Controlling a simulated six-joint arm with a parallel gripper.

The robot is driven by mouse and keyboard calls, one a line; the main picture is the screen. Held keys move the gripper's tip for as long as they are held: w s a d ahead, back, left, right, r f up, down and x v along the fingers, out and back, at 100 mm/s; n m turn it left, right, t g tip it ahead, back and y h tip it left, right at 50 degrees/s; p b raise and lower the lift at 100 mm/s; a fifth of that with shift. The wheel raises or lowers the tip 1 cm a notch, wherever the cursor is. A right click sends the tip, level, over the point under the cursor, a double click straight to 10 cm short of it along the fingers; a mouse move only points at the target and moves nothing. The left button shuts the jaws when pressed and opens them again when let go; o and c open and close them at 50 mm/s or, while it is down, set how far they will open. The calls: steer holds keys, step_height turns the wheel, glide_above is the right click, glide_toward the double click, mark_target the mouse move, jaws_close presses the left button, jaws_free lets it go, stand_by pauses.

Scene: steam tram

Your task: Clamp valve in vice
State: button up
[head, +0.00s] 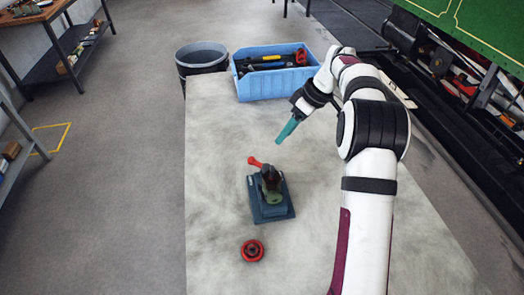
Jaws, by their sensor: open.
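A dark blue-grey vice (272,212) stands on the pale bench. A dark, greenish valve-like body (271,181) stands upright at its jaws; I cannot tell whether the jaws grip it. A red handle (255,161) sticks out at the upper left of the vice. A red round part (252,250) with a dark centre, like a handwheel, lies on the bench in front of the vice. My gripper (280,140), with teal fingers, is open and empty, above and beyond the vice, apart from it. The fingers overlap in this view.
A blue crate (265,96) holding tools stands at the bench's far end, close behind my gripper. A dark bucket (200,58) stands beyond the bench's far left corner. The bench (218,165) is bare left of the vice. My arm covers part of its right side.

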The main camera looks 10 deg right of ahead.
mark_target(262, 164)
steer(key=x, duration=1.3)
steer(key=shift+f, duration=0.15)
jaws_close()
